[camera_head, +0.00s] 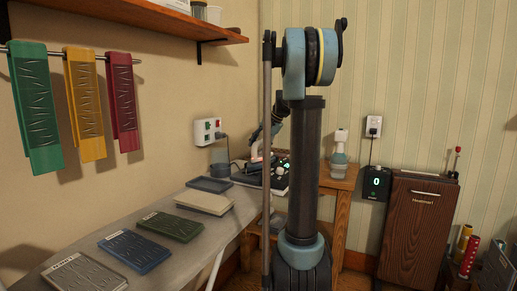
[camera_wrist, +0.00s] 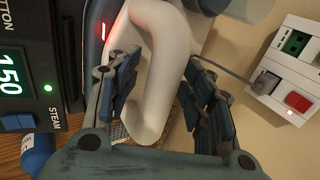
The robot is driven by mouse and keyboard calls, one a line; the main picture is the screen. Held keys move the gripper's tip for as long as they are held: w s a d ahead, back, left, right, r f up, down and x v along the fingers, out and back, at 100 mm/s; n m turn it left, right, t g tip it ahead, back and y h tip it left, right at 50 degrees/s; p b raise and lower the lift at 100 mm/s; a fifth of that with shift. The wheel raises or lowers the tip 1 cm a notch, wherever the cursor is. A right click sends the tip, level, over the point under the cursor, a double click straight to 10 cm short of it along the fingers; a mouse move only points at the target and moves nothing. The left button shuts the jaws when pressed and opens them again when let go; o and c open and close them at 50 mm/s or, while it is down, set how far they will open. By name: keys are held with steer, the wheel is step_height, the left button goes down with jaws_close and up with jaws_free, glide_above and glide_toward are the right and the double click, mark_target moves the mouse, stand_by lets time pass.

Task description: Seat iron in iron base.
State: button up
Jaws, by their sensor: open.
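The iron has a pale cream looped handle (camera_wrist: 172,50) and a dark edge with a red light. My gripper (camera_wrist: 158,82) is open, with one dark finger on each side of the handle; I cannot tell whether either touches it. The iron base (camera_wrist: 28,85) is a dark unit with a green "150" display and COTTON and STEAM labels, at the left in the wrist view, beside the iron. In the head view the iron base (camera_head: 277,182) is at the board's far end, with the iron (camera_head: 257,157) above it. My arm partly hides both, and the seating is unclear.
A grey ironing board (camera_head: 205,235) carries several textured pads. A wooden side table (camera_head: 340,183) with a white bottle (camera_head: 339,150) stands behind my arm. A wall outlet (camera_wrist: 290,75) with a plugged cord is close right of my gripper. Coloured pads hang at left.

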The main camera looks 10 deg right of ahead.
steer(key=v, duration=1.2)
steer(key=shift+f, duration=0.1)
